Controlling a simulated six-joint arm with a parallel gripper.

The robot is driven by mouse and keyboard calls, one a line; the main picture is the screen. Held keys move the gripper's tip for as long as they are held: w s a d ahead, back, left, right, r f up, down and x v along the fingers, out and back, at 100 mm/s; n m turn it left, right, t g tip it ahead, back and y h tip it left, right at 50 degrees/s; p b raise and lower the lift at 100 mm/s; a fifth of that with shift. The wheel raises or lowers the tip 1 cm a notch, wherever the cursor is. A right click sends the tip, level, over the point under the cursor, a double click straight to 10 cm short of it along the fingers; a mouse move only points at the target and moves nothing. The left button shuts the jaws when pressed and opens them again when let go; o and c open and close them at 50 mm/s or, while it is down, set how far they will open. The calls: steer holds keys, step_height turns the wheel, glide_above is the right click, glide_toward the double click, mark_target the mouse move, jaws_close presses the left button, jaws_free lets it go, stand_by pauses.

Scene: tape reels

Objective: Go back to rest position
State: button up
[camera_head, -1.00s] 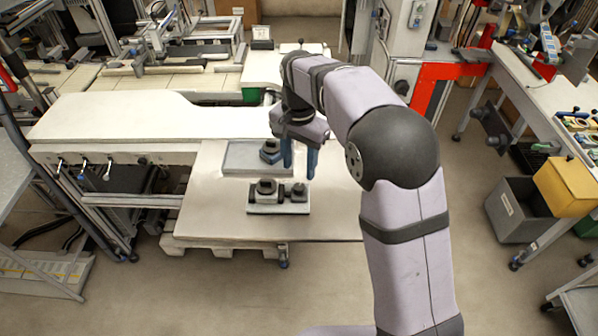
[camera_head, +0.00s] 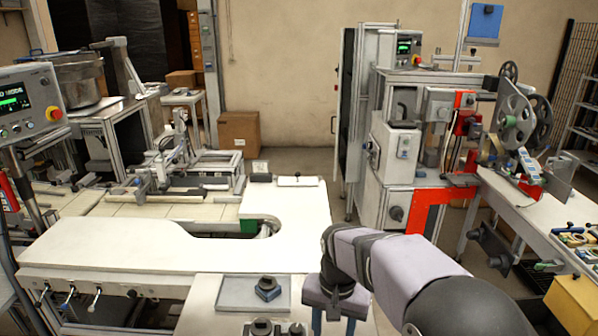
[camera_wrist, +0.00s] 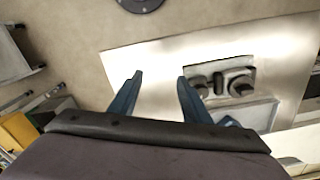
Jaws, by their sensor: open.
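My gripper (camera_head: 334,322) is at the bottom of the head view, right of the grey tray; its blue fingers are partly cut off by the lower edge. In the wrist view my gripper (camera_wrist: 159,80) has its two blue fingers apart with nothing between them. A shallow grey tray (camera_head: 230,293) with a dark hexagonal-looking part (camera_head: 268,287) lies on the white table. A light block with dark round parts (camera_wrist: 222,76) lies to the right of the fingers in the wrist view, apart from them.
The white table (camera_head: 195,318) is bare left of the tray. A machine with red panels and reels (camera_head: 515,120) stands at the right. A yellow bin (camera_head: 572,305) is at the lower right. A cardboard box (camera_head: 239,133) stands at the back.

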steer(key=s+d+f+n, duration=0.2)
steer(key=s+d, duration=0.2)
steer(key=s, duration=0.4)
steer(key=s+d+f+n, duration=0.2)
steer(key=s+d+f, duration=0.1)
steer(key=s, duration=0.5)
steer(key=shift+s+d+f, duration=0.15)
steer(key=shift+d+f, duration=0.05)
steer(key=shift+d, duration=0.15)
